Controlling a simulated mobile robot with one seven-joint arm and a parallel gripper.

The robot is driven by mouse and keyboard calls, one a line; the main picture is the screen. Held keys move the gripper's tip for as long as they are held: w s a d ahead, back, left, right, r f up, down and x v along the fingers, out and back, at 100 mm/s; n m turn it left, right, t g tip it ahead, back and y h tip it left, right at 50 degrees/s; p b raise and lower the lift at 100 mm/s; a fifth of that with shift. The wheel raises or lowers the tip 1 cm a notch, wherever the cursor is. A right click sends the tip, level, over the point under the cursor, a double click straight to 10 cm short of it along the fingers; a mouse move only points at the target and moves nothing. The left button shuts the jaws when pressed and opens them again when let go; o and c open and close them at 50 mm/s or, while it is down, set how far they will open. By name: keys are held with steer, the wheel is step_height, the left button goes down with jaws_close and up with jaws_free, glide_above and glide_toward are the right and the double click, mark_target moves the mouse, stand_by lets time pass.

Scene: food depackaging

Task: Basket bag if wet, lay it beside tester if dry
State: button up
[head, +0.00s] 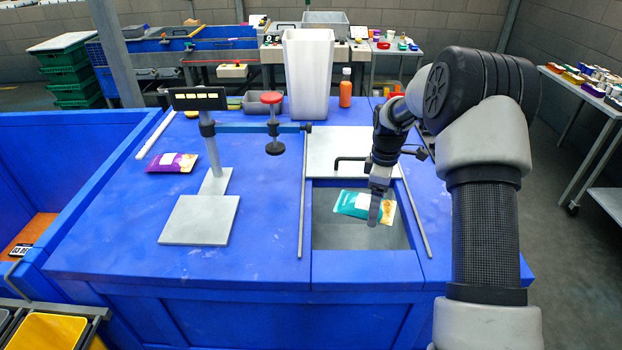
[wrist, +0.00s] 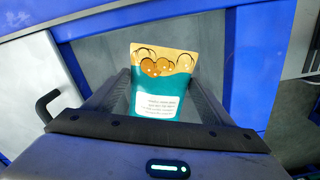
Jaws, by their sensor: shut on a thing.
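A teal and gold bag with a white label (head: 348,206) is at the grey recess in the blue bench; it also shows upright between the fingers in the wrist view (wrist: 160,85). My gripper (head: 376,207) is shut on the bag. I cannot tell whether the bag touches the recess floor. The likely tester is a stand with a dark lit display (head: 198,99), a post and a grey base plate (head: 200,222), left of the recess. No wetness on the bag can be made out. Which container is the basket is unclear.
A purple bag (head: 172,162) lies left of the stand. A sliding cover with a black handle (head: 350,160) lies behind the recess. A blue-walled bin is at left.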

steer(key=shift+f, duration=0.4)
steer(key=o, duration=1.2)
step_height(320, 180, up, 18)
steer(key=shift+f, duration=0.25)
steer(key=shift+r, duration=0.1)
